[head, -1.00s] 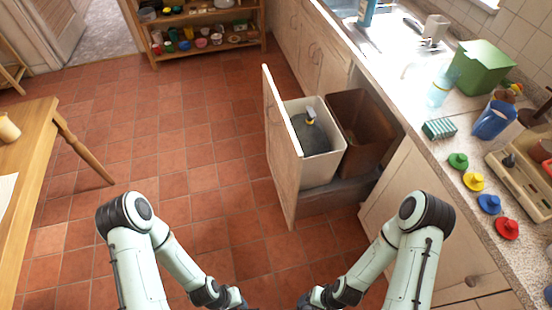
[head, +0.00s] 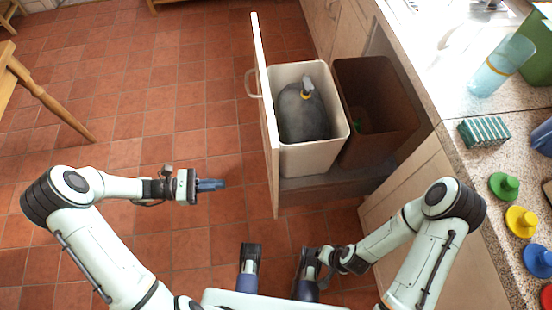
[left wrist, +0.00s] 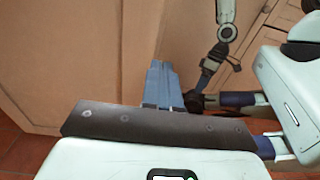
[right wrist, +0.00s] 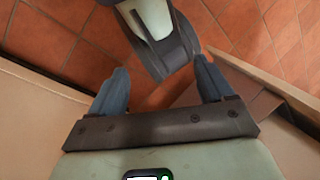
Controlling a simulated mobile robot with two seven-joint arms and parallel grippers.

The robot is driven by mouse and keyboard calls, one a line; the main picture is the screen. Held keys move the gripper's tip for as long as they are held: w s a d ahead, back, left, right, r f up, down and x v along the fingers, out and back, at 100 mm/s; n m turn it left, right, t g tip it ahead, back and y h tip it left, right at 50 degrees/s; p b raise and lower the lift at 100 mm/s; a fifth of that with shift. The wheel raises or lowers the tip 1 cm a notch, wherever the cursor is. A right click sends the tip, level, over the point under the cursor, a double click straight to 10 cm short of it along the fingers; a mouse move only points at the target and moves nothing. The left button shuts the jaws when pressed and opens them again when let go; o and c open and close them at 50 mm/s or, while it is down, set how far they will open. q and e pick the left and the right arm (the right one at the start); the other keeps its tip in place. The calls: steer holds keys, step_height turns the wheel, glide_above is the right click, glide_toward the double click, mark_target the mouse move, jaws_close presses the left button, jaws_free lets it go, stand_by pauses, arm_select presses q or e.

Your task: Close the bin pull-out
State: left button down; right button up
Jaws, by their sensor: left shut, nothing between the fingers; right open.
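The bin pull-out stands open from the cabinet under the counter. Its tall wooden front panel (head: 267,140) is on the left, with a handle (head: 251,84) on its outer face. Behind the panel sit a cream bin (head: 318,160) holding a dark grey bag-like thing, and a brown bin (head: 375,90). My left gripper (head: 220,184) is shut and empty, left of the panel with a gap of floor between. It shows in the left wrist view (left wrist: 162,82), in front of a pale wooden surface. My right gripper (right wrist: 162,88) is open and empty, low near my body.
A wooden table leg (head: 55,100) is at left. The tiled floor (head: 150,110) left of the panel is clear.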

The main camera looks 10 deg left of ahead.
arm_select(q)
steer(key=w+r+b+x, duration=0.1)
steer(key=r+b+x, duration=0.1)
steer(key=x, duration=1.1)
steer(key=shift+w+t+h, duration=0.3)
steer(key=shift+w+t, duration=0.1)
arm_select(e)
steer(key=shift+t, duration=0.5)
steer(key=w+f, duration=0.1)
steer(key=w+d, duration=0.1)
steer(key=w+f, duration=0.1)
steer(key=shift+w+d+f, duration=0.25)
steer(key=shift+d+f, duration=0.1)
